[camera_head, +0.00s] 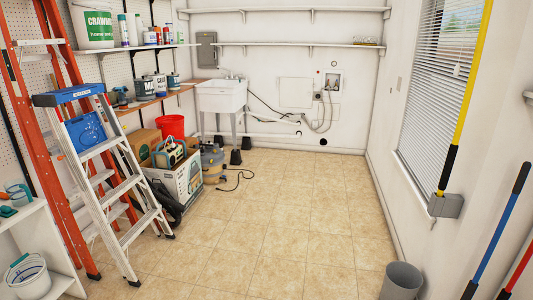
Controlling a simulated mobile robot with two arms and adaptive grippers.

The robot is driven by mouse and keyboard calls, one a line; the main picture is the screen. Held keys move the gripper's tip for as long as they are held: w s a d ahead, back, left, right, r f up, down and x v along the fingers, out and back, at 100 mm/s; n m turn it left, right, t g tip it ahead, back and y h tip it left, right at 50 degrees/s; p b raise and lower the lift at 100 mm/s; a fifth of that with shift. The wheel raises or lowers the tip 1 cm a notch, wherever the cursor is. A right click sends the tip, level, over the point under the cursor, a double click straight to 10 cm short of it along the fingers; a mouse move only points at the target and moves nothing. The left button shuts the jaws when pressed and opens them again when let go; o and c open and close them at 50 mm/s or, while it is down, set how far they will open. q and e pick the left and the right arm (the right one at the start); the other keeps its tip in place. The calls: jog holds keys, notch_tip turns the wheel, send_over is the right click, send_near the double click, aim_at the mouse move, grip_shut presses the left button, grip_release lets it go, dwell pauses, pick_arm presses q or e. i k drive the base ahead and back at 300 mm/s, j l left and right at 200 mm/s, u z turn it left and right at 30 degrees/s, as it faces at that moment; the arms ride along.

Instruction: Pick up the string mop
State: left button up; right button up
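No string mop head can be made out. Several long handles show at the right wall. A yellow pole (465,100) with a black lower grip stands in a grey wall holder (445,205). A blue handle (497,238) with black ends leans at the lower right, and part of a red handle (519,270) shows beside it, cut off by the picture edge. I cannot tell which of these, if any, belongs to the string mop. Neither of my grippers is in view.
A grey bin (402,281) stands on the floor at the lower right. A stepladder (105,165), boxes (180,182) and a white bucket (29,277) are at the left. A sink (221,97) stands at the back. The middle of the tiled floor (285,215) is clear.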

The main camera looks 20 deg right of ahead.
aim_at(472, 285)
jog(key=i+l+z, duration=0.2)
jog(key=i+z, duration=0.15)
jog(key=i, duration=0.3)
jog(key=i+z, duration=0.4)
jog(key=i, duration=0.3)
jog(key=i+j+z, duration=0.2)
jog(key=i+z, duration=0.15)
jog(key=i, duration=0.3)
